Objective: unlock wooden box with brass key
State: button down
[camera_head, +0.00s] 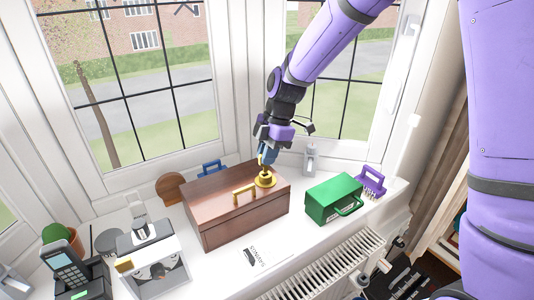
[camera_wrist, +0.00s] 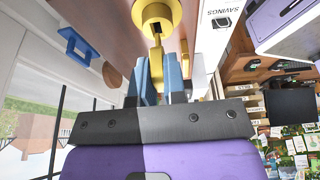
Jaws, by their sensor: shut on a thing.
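The wooden box (camera_head: 237,212) is reddish brown and shut, standing on the white windowsill. A round brass lock (camera_head: 265,181) sits on its lid near the far right corner, with a brass handle (camera_head: 244,193) beside it. My gripper (camera_head: 266,157) is directly above the lock, pointing down. Its blue fingers are shut on the brass key (camera_wrist: 156,64). In the wrist view the key's end is at the dark keyhole of the lock (camera_wrist: 157,14). I cannot tell whether it touches or has entered the keyhole.
A green box (camera_head: 333,198) and a purple rack (camera_head: 370,181) stand to the right. A blue-handled thing (camera_head: 211,167) and a round wooden board (camera_head: 171,188) are behind. A silver appliance (camera_head: 152,262) and a phone (camera_head: 70,268) are at left. Window glass is close behind my gripper.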

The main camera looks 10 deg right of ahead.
jog(key=shift+f, duration=1.45)
jog(key=c, duration=1.1)
grip_release()
jog(key=v, duration=1.1)
jog(key=shift+f, duration=0.1)
